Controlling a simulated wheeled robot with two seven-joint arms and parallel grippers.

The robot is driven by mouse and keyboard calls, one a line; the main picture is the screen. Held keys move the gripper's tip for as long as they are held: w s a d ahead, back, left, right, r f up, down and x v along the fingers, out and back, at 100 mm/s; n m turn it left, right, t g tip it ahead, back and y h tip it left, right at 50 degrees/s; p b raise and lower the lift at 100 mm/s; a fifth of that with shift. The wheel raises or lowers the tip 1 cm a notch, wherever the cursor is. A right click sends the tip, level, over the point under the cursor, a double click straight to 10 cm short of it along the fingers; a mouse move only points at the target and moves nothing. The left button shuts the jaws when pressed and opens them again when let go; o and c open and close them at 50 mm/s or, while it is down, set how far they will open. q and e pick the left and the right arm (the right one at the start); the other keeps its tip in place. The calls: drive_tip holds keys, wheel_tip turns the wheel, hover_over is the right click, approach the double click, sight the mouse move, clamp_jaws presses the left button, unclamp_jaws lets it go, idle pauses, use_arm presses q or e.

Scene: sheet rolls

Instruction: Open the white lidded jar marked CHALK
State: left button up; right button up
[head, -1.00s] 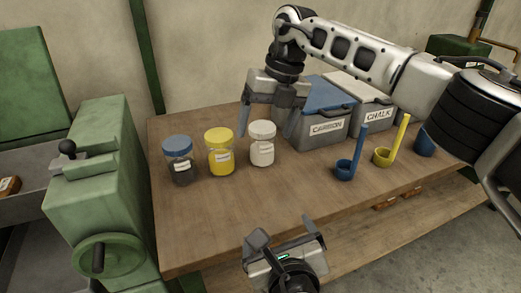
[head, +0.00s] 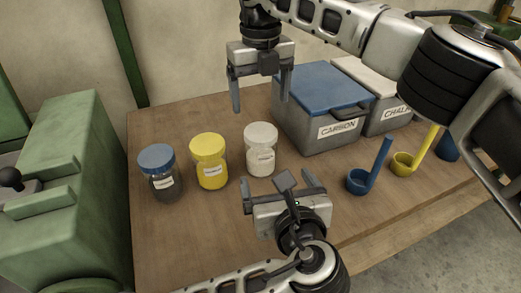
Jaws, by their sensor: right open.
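The white lidded jar (head: 261,155) stands upright on the wooden table, with its white lid (head: 261,134) on. Its label is too small to read. My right gripper (head: 260,105) hangs above and behind the white jar, fingers down, open and empty, apart from the lid. My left gripper (head: 284,178) is low in front of the white jar, pointing toward it. Its fingers are spread apart and hold nothing. Whether it touches the jar is hard to judge, but a gap seems to show.
A yellow-lidded jar (head: 209,165) and a blue-lidded jar (head: 158,175) stand left of the white jar. A grey CARBON bin (head: 330,130) and a CHALK bin (head: 395,115) stand behind right. Blue (head: 360,182) and yellow (head: 404,165) scoops stand at right. The table (head: 200,235) is clear in front.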

sight(264, 155)
use_arm(q)
drive_tip(key=x, duration=1.4)
drive_tip(key=shift+f, duration=0.1)
use_arm(e)
drive_tip(key=shift+s, duration=0.1)
